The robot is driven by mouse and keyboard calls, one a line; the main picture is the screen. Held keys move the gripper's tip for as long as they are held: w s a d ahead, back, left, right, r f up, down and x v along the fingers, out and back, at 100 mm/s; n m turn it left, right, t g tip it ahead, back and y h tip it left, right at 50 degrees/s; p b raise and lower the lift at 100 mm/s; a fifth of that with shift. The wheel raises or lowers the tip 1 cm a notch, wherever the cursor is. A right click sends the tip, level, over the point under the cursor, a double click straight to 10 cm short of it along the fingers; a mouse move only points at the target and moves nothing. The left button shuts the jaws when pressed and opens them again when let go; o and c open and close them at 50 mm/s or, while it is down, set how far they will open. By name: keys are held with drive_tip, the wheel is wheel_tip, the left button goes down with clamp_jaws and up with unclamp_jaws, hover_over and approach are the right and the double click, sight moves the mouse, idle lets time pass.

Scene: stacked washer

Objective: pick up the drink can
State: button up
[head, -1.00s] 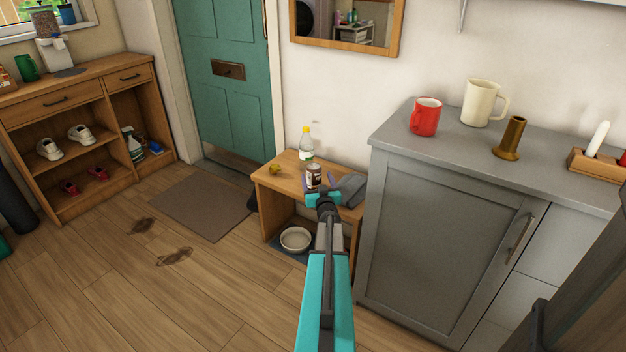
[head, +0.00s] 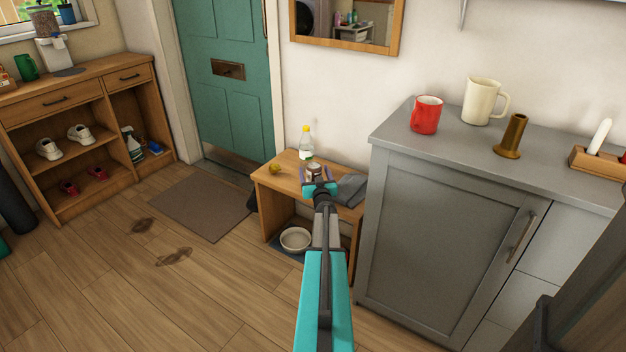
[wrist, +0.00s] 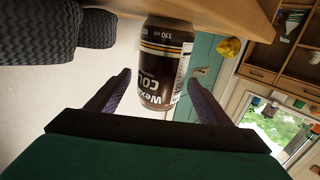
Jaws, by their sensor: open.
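The drink can (head: 314,168) is dark brown with a pale top and stands on the small wooden bench (head: 288,181), partly hidden behind my gripper. In the wrist view, which is upside down, the can (wrist: 166,50) shows its printed label. My gripper (head: 317,181) is open at the bench, at the near side of the can. In the wrist view its two fingers (wrist: 158,82) are spread, one on either side of the can's upper part, with gaps showing. The can is not gripped.
A bottle with a yellow cap (head: 306,145) stands behind the can. A bowl (head: 295,239) sits below. The grey cabinet (head: 440,240) stands close on the right.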

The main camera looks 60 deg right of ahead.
sight(314, 165)
drive_tip(key=shift+w+d, duration=0.2)
drive_tip(key=shift+d, duration=0.05)
idle(0.4)
drive_tip(key=c, duration=1.4)
drive_tip(key=shift+r, duration=0.1)
drive_tip(key=shift+r+p, duration=0.35)
drive_tip(key=shift+r, duration=0.5)
wheel_tip(314, 165, up, 2)
drive_tip(key=shift+r+p, duration=0.15)
drive_tip(key=shift+p, duration=0.3)
drive_tip(key=p+v, duration=0.1)
drive_tip(key=v, duration=1.5)
drive_tip(key=shift+s+d+r+p, duration=0.25)
drive_tip(key=shift+r+p, duration=0.15)
drive_tip(key=shift+r, duration=0.05)
